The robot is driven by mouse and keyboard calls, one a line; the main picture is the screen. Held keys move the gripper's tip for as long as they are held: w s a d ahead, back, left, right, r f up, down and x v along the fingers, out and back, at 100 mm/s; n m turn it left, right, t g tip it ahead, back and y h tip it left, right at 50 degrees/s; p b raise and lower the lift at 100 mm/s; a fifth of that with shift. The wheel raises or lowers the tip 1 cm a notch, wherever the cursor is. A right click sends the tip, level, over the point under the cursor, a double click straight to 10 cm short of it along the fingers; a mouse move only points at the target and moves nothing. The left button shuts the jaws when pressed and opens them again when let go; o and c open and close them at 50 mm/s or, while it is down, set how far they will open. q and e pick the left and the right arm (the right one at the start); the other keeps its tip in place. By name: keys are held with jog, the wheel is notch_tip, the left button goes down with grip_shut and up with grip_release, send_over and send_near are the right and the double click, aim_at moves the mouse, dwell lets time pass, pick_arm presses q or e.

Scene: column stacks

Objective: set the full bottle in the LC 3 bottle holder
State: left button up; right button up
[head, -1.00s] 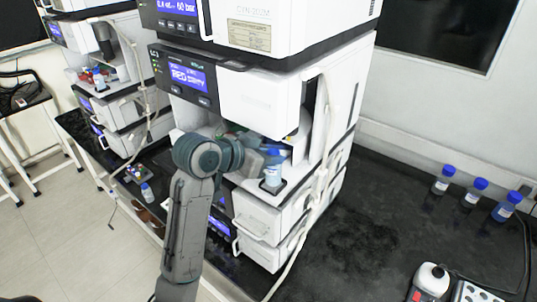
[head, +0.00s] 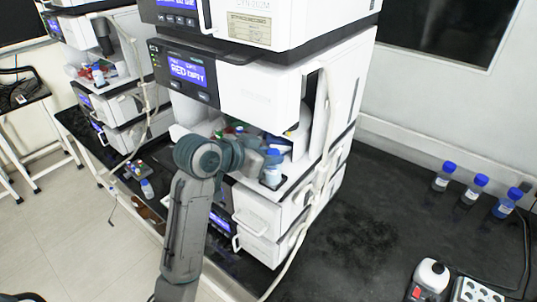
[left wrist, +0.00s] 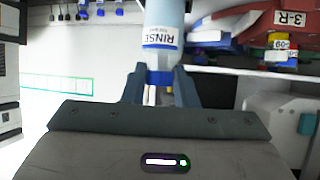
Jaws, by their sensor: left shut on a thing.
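The bottle stands about upright at the front right of the bay's shelf. I cannot tell whether its base touches the shelf. Other bottles (head: 238,131) sit deeper in the bay, partly hidden by my arm. My right gripper is out of view.
Several blue-capped bottles (head: 475,190) stand on the black bench at right. A pale tube (head: 325,160) runs down the stack's front corner. The middle bench is clear.

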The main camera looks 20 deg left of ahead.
pick_arm(q)
jog(key=o, duration=0.9)
jog(key=shift+c, duration=0.2)
jog(key=b+v, duration=0.3)
jog(key=v, duration=0.8)
jog(key=shift+f, duration=0.15)
